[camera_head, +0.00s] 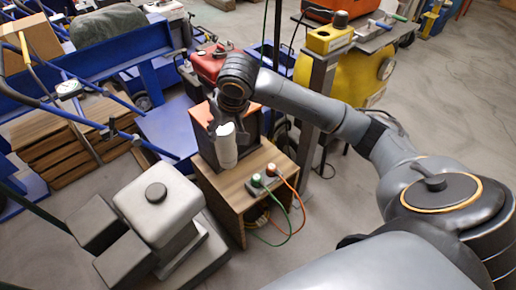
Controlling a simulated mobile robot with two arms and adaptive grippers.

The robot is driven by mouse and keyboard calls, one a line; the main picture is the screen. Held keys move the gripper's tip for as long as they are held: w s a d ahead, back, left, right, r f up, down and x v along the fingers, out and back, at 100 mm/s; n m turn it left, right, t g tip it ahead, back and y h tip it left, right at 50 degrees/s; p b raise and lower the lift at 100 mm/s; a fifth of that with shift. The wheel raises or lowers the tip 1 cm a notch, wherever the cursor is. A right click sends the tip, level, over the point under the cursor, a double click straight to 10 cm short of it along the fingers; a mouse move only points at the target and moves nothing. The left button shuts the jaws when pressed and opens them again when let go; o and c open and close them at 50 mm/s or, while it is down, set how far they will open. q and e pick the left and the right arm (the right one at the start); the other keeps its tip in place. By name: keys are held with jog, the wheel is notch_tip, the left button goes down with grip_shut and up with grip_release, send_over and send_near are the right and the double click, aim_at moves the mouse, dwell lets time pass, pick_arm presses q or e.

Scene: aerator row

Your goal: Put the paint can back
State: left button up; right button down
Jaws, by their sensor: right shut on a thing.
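A pale, plain cylinder (227,150), which I take to be the paint can, is in the middle of the head view and stands nearly upright. My right gripper (217,122) comes down from above and is shut on its upper part, hiding some of it. The can is over or in front of a wooden box (225,190), and I cannot tell whether its bottom touches the box top. My left gripper is not in view.
On the box are green and orange plugs (264,178) with trailing cords. A dark box with an orange top (203,110) stands behind the can. A grey block with a black cap (158,205) stands at front left. Bare floor lies at right.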

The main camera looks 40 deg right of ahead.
jog(key=w+d+f+b, duration=0.4)
jog(key=d+f+b, duration=0.1)
jog(key=f, duration=0.3)
jog(key=w+d+f+b, duration=0.3)
jog(key=d+f+b, duration=0.25)
jog(key=f, duration=0.25)
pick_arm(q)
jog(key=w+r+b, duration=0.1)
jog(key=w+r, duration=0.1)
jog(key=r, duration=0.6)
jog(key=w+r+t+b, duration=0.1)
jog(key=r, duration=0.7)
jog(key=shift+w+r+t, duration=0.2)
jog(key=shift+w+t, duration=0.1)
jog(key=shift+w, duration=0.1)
pick_arm(e)
notch_tip(320, 180, down, 10)
jog(key=shift+w+d+r, duration=0.2)
jog(key=shift+w+d, duration=0.05)
jog(key=c, duration=0.8)
grip_release()
jog(key=shift+s+f, duration=0.1)
jog(key=shift+f, duration=0.1)
jog(key=o, duration=0.3)
jog(key=shift+r, duration=0.1)
